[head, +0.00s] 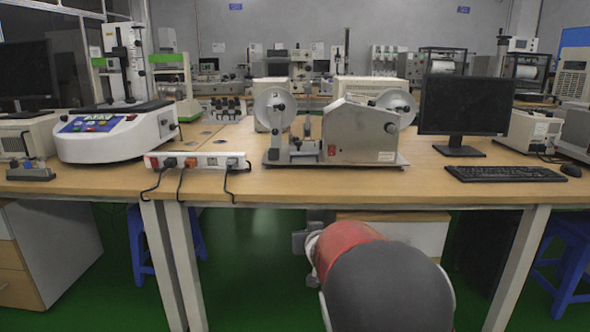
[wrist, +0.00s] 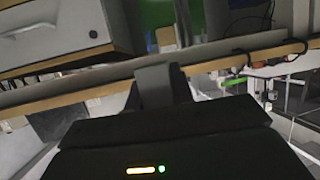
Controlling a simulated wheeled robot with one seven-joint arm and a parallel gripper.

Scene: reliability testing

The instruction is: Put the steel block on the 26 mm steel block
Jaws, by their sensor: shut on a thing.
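My gripper shows in the wrist view (wrist: 153,86) as a dark finger end above its black body. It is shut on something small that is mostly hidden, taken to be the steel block. In the head view my red and dark grey arm reaches forward below the front edge of the bench, and a small grey part of its end (head: 300,241) shows at the left of the red link. I cannot pick out the 26 mm steel block for certain in either view.
The wooden bench (head: 370,187) carries a power strip (head: 196,161) with hanging cables, a grey machine with round discs (head: 345,135), a monitor (head: 466,106), a keyboard (head: 503,173) and a white tester (head: 117,134). Bench legs flank my arm.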

